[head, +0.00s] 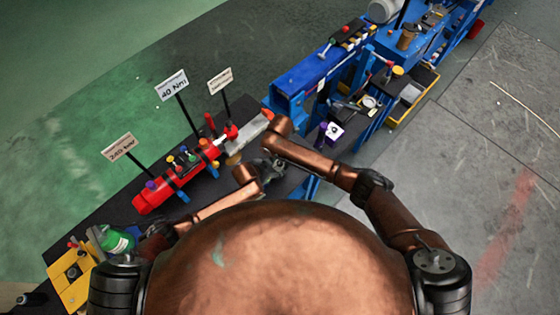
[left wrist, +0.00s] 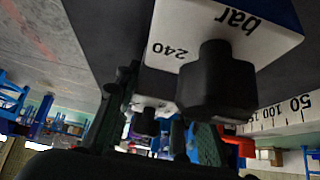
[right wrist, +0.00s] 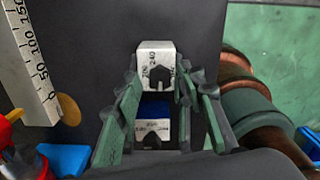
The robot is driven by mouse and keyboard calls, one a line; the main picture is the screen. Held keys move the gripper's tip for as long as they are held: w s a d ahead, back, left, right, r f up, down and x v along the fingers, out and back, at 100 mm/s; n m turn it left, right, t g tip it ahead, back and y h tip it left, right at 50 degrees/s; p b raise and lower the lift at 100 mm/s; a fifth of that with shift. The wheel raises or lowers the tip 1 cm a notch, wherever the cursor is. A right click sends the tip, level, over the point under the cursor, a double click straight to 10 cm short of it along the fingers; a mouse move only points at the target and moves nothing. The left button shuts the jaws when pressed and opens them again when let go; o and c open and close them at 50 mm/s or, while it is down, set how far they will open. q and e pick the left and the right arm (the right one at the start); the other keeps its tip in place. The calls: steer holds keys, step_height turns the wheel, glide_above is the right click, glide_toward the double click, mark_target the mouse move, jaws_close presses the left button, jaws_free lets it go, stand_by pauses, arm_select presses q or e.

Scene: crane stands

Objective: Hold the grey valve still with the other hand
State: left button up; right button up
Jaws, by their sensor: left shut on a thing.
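The right fingers are apart on either side of the view, with no contact visible. In the left wrist view, a pale block marked "240 bar" (left wrist: 185,35) with a thick black knob (left wrist: 217,82) is close in front. My left gripper (left wrist: 160,140) is shut on a small grey part below it; the contact is partly hidden. Both grippers meet near the bench middle in the head view.
A red bar with coloured knobs (head: 158,194) lies left of my grippers, with signs (head: 171,86) on posts behind. A ruler (right wrist: 32,65) is left in the right wrist view. A blue stand (head: 310,75) rises at the right.

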arm_select(q)
steer(key=shift+a+f, duration=0.1)
arm_select(e)
steer(key=shift+c, duration=0.7)
arm_select(q)
steer(key=shift+s, duration=0.1)
arm_select(e)
jaws_close()
